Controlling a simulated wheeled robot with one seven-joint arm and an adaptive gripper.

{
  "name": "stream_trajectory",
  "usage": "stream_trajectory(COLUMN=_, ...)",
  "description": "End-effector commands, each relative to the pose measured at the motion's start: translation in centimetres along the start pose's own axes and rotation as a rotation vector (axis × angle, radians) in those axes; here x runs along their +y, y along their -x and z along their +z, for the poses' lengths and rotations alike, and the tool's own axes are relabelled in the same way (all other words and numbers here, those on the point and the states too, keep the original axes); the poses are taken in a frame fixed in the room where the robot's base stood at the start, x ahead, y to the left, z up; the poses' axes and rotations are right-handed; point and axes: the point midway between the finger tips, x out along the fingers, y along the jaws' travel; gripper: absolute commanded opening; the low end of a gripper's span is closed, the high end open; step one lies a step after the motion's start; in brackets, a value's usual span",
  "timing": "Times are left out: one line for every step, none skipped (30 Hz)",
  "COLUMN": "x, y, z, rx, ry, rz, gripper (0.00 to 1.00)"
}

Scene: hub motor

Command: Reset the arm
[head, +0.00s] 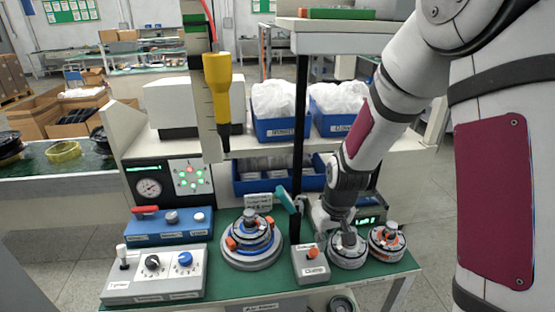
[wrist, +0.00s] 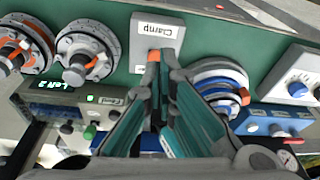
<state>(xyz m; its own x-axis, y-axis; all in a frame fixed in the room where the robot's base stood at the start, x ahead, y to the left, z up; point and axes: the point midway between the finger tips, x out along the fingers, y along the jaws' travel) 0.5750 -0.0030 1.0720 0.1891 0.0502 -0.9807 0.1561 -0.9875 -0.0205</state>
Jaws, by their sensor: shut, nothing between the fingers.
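My arm reaches down from the upper right of the head view, with its wrist low over the right half of the green bench. My gripper (head: 287,200) points left there, with teal fingers beside the black post. In the wrist view my gripper (wrist: 166,62) fills the centre, its teal fingers shut with nothing held. Beyond the fingertips in that view is the light grey clamp box (wrist: 157,30), labelled "Clamp". In the head view the clamp box (head: 311,267), with an orange-topped knob, stands in front of the post and below the gripper.
The motor hub (head: 251,240) sits on a round base mid-bench. Two smaller round parts, one (head: 347,249) and another (head: 387,241), stand at right. A grey control box (head: 155,275) and blue box (head: 168,225) stand left. A yellow tool (head: 218,85) hangs above. Blue bins (head: 280,130) stand behind.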

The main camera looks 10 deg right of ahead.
Motion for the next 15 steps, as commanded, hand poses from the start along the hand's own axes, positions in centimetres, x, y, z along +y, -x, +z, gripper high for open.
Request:
stream_trajectory(x=0.0, y=0.5, z=-0.2, rx=0.005, ry=0.000, rz=0.003, gripper=0.00)
stream_trajectory(x=0.0, y=0.9, z=-0.3, rx=0.009, ry=0.000, rz=0.005, gripper=0.00)
stream_trajectory(x=0.0, y=1.6, z=-0.4, rx=0.016, ry=-0.001, rz=0.008, gripper=0.00)
stream_trajectory(x=-0.1, y=2.4, z=-0.5, rx=0.023, ry=-0.002, rz=0.012, gripper=0.00)
stream_trajectory(x=-0.1, y=3.2, z=-0.6, rx=0.029, ry=-0.004, rz=0.015, gripper=0.00)
stream_trajectory(x=-0.1, y=4.4, z=-0.7, rx=0.040, ry=-0.006, rz=0.021, gripper=0.00)
stream_trajectory(x=-0.2, y=5.5, z=-0.7, rx=0.048, ry=-0.008, rz=0.025, gripper=0.00)
stream_trajectory(x=-0.2, y=6.5, z=-0.7, rx=0.057, ry=-0.010, rz=0.030, gripper=0.00)
stream_trajectory(x=-0.3, y=7.8, z=-0.6, rx=0.067, ry=-0.015, rz=0.036, gripper=0.00)
stream_trajectory(x=-0.4, y=8.9, z=-0.5, rx=0.076, ry=-0.019, rz=0.040, gripper=0.00)
stream_trajectory(x=-0.5, y=9.9, z=-0.3, rx=0.085, ry=-0.022, rz=0.044, gripper=0.00)
stream_trajectory(x=-0.6, y=11.1, z=0.0, rx=0.095, ry=-0.026, rz=0.049, gripper=0.00)
stream_trajectory(x=-0.8, y=12.1, z=0.2, rx=0.103, ry=-0.030, rz=0.052, gripper=0.00)
stream_trajectory(x=-0.8, y=13.0, z=0.5, rx=0.112, ry=-0.035, rz=0.055, gripper=0.00)
stream_trajectory(x=-1.0, y=14.2, z=0.9, rx=0.124, ry=-0.040, rz=0.059, gripper=0.00)
